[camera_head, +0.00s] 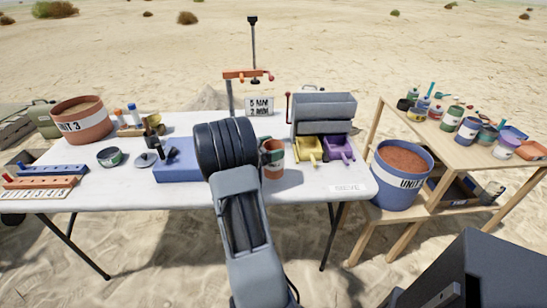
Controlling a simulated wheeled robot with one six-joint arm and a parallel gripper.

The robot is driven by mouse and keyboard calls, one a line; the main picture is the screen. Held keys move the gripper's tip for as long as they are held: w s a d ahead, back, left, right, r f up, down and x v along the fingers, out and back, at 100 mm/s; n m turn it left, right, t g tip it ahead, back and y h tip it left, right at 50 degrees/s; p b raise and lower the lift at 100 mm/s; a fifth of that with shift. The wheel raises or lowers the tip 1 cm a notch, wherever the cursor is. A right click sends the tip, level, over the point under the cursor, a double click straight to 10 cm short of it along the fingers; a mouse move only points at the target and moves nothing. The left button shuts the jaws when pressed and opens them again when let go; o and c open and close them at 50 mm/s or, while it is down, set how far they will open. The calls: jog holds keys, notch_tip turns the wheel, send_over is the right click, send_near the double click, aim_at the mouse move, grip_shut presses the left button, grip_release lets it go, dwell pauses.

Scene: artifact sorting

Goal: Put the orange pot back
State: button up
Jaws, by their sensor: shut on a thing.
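The orange pot (273,172) is a small orange-brown vessel with a pale band and some green near its top. It is at the middle front of the white table (310,178), just right of my arm's dark joint. My gripper (265,153) is mostly hidden behind that joint. A small dark part of it shows against the pot's left side, shut on the pot. I cannot tell whether the pot's base touches the table.
The yellow scoop (308,149) and purple scoop (340,149) sit right of the pot, below a grey sieve box (324,112). A blue block (182,172) lies left. A wooden shelf (455,150) with several small pots and a blue bucket (402,180) stand right.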

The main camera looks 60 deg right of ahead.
jog(key=shift+w+d+f, duration=0.1)
jog(key=shift+d+f, duration=0.25)
jog(key=shift+f, duration=0.15)
jog(key=shift+w+d+f, duration=0.1)
jog(key=shift+d+f, duration=0.1)
jog(key=shift+f, duration=1.5)
jog(key=shift+f+b, duration=0.15)
jog(key=shift+b, duration=0.2)
jog(key=o, duration=1.3)
